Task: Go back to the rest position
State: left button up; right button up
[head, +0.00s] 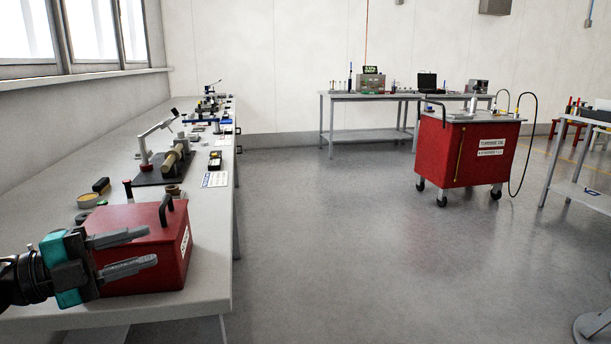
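My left gripper (151,248) comes in from the lower left, teal and grey, with its two fingers apart and nothing between them. In the picture it overlaps the front left of a red box (170,262) with a black handle. I cannot tell whether it touches the box. My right gripper is not in view.
A long grey workbench (210,290) runs along the left wall, with tools and a dark mat (150,178) on it. A red wheeled cart (465,152) stands at the right. A table (350,97) with instruments stands at the back. The middle floor (330,240) is clear.

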pick_arm(q)
notch_tip(320, 180, down, 15)
jog(key=s+d+n+t+y+p, duration=0.3)
jog(key=n+t+y, duration=0.5)
jog(key=n, duration=0.8)
jog(key=s+d+f+n+g+y+p, duration=0.3)
jog(key=s+d+f+n+g, duration=0.4)
jog(key=s+f, duration=0.5)
jog(key=shift+s+d+f+g+y, duration=0.25)
jog(key=shift+f+g+y, duration=0.15)
jog(key=shift+f+y, duration=0.5)
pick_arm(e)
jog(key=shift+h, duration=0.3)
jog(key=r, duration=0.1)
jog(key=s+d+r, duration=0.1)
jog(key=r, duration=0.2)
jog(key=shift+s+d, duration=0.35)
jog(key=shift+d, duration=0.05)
